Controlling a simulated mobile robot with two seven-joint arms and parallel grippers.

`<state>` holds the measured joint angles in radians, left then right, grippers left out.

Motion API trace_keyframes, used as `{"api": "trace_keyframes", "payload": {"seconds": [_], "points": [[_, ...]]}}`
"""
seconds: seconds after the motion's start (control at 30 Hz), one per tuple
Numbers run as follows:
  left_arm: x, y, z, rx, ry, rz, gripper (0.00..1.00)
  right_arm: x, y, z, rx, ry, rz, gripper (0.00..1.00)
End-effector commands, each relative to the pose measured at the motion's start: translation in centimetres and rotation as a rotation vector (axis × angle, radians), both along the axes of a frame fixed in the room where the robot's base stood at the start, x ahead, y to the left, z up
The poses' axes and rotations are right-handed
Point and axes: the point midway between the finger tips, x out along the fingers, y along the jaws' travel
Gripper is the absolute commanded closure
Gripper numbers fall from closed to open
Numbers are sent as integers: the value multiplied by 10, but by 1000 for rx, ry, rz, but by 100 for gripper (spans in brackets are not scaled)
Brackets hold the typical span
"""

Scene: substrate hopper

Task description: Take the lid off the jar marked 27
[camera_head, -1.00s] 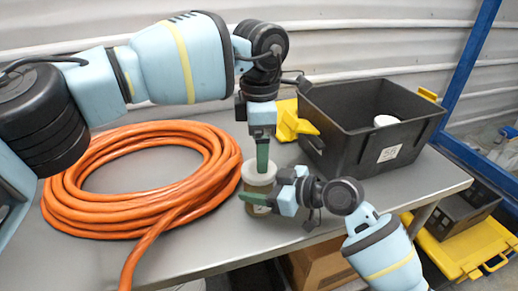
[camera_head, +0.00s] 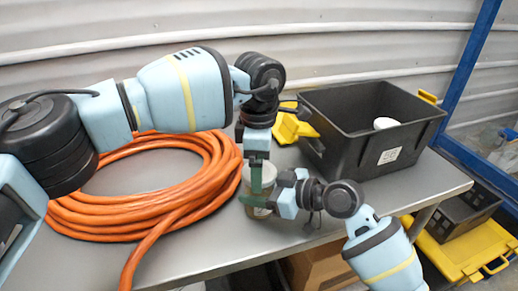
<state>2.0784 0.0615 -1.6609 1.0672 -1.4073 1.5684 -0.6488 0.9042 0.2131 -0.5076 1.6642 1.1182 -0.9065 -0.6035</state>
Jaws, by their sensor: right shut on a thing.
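A jar (camera_head: 262,211) with a pale rim or lid stands on the grey table, right of the orange hose. Any number on it is too small to read. My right gripper (camera_head: 254,200) comes in from the right and is shut on the jar's body with its green fingers level. My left gripper (camera_head: 262,180) points down from above, with its green fingers at the top of the jar. The fingers hide much of the jar's top, so I cannot tell whether they are closed on the lid.
A coiled orange hose (camera_head: 100,222) fills the left of the table (camera_head: 330,225). A black crate (camera_head: 345,150) with a white round item (camera_head: 385,123) inside stands at the back right. A yellow object (camera_head: 290,128) lies beside the crate. A blue post (camera_head: 470,60) rises at the right.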

Motion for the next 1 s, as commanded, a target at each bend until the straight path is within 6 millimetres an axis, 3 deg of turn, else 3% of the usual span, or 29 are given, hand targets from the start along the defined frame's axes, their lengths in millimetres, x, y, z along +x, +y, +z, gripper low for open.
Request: {"api": "trace_keyframes", "payload": {"seconds": [0.2, 0.47, 0.8, 1.0], "points": [[0, 0, -13, 0, 1, 0, 13, 0, 0, 0, -1, 0, 0, 100], [0, 0, -13, 0, 0, 0, 13, 0, 0, 0, 0, 0, 0, 100], [0, 0, -13, 0, 0, 0, 57, 0, 0, 0, 0, 0, 0, 100], [0, 0, -13, -1, 0, 91, 59, 0, 0, 0, 0, 0, 0, 100]]}}
